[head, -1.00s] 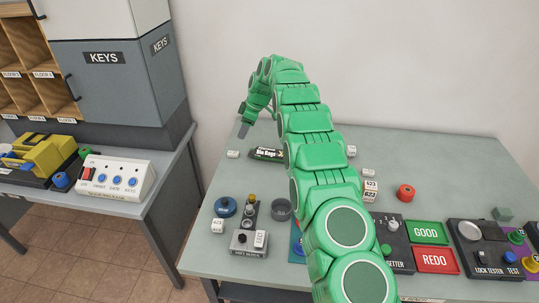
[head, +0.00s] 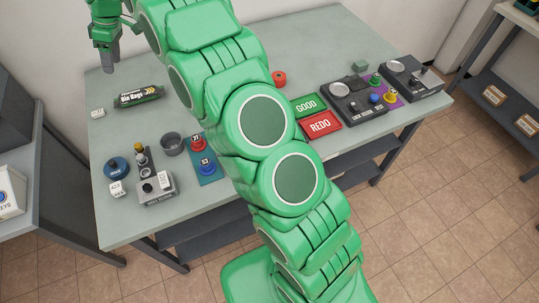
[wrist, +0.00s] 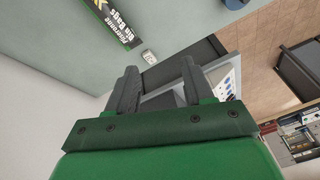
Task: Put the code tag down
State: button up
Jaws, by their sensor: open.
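A small white code tag (head: 97,113) lies on the table near its left edge, left of the bin bags box; its print is too small to read. It also shows in the wrist view (wrist: 148,57), just beyond the gap between my fingertips. My gripper (head: 108,68) is open and empty, raised over the back left part of the table and apart from the tag. Its two fingers (wrist: 159,66) show spread in the wrist view. Another white tag (head: 116,189) sits at the front left, beside a blue round piece.
A bin bags box (head: 139,97) lies near the tag. The back left of the table is mostly clear.

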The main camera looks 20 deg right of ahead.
jog(key=s+d+r+m+h, duration=0.1)
jog(key=s+d+r+m, duration=0.15)
jog(key=s+d, duration=0.5)
jog(key=s+d+r+m, duration=0.2)
jog(key=s+d+r, duration=0.2)
jog(key=s, duration=0.6)
jog(key=s+d+r+m+h, duration=0.1)
jog(key=s+d+r+m, duration=0.3)
jog(key=s, duration=0.5)
jog(key=s+d+f+m, duration=0.1)
jog(key=s+d+f, duration=0.1)
jog(key=s, duration=0.7)
jog(key=s+d+f+m+g+h, duration=0.1)
jog(key=s+d+m, duration=0.1)
jog(key=s+d, duration=0.3)
jog(key=s+d+f+m, duration=0.2)
jog(key=s+d, duration=0.2)
jog(key=s, duration=1)
jog(key=shift+d+f+g+h, duration=0.2)
jog(key=shift+f+g+h, duration=0.1)
jog(key=shift+f, duration=0.05)
jog(key=shift+o, duration=0.4)
